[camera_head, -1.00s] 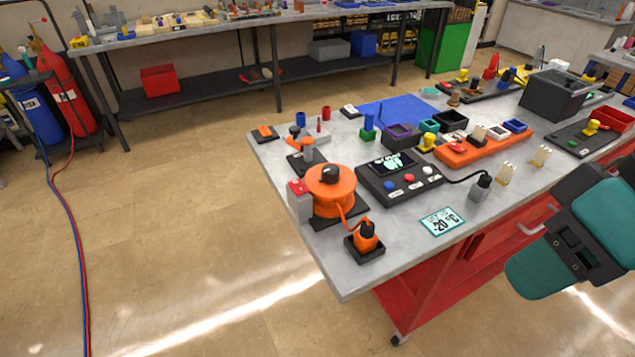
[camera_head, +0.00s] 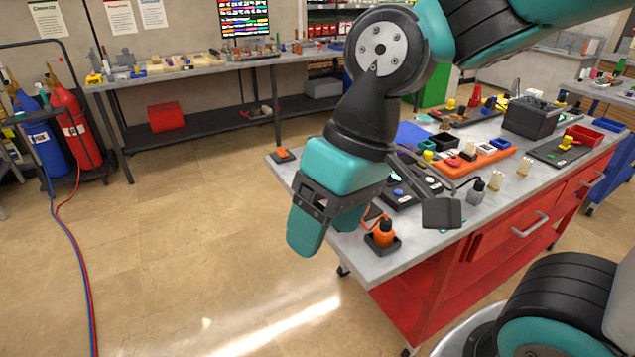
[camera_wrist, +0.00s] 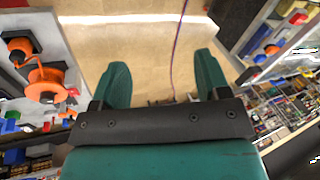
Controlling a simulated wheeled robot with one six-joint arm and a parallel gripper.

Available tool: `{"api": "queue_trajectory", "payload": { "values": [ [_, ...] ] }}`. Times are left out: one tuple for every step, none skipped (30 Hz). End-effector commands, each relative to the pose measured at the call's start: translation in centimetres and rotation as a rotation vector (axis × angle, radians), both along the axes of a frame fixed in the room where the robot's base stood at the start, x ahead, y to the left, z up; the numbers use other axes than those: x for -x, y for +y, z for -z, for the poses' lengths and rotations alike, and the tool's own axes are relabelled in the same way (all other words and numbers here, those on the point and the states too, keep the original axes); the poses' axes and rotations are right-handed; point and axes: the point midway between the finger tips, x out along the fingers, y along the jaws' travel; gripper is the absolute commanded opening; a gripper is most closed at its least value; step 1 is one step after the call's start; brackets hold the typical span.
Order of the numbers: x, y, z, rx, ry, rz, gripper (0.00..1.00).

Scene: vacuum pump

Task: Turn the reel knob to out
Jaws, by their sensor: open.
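The orange reel (camera_wrist: 47,84) shows at the left of the wrist view, on the grey bench top. Its knob cannot be made out there. In the head view my arm hides the reel and its knob. An orange plug (camera_head: 383,233) sits in a small black tray (camera_head: 370,249) near the bench's front corner. It also shows in the wrist view (camera_wrist: 20,46). My gripper (camera_head: 328,226) is open and empty, in front of the bench's left end.
A dark control box (camera_head: 405,195) lies partly behind my arm. A grey plug (camera_head: 476,192), an orange block (camera_head: 482,160) and several small parts stand further right. Red drawers (camera_head: 500,235) are under the bench. Floor on the left is open; gas cylinders (camera_head: 72,118) stand far left.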

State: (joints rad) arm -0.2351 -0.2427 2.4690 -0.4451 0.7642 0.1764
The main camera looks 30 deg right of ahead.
Motion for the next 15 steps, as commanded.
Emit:
{"api": "queue_trajectory", "payload": {
  "values": [
    [-2.5,-0.7,-0.1,0.018,0.034,0.138,0.69],
    [-4.1,-1.2,-0.3,0.031,0.059,0.240,0.69],
    [-6.5,-2.1,-0.5,0.048,0.094,0.395,0.69],
    [-8.4,-2.8,-0.6,0.061,0.124,0.521,0.69],
    [-10.3,-3.7,-0.7,0.074,0.154,0.657,0.69],
    [-12.9,-5.1,-0.7,0.088,0.192,0.845,0.69],
    [-14.8,-6.2,-0.6,0.096,0.220,0.987,0.69],
    [-16.6,-7.3,-0.6,0.102,0.247,1.129,0.69],
    [-18.9,-8.9,-0.4,0.109,0.280,1.320,0.69],
    [-20.5,-10.2,-0.2,0.111,0.305,1.466,0.69],
    [-22.1,-11.5,0.0,0.111,0.327,1.607,0.69],
    [-24.0,-13.2,0.4,0.108,0.355,1.794,0.69],
    [-25.2,-14.6,0.7,0.104,0.375,1.929,0.69],
    [-26.4,-15.9,1.0,0.097,0.392,2.059,0.69],
    [-27.8,-17.5,1.4,0.088,0.414,2.223,0.69]
  ]
}}
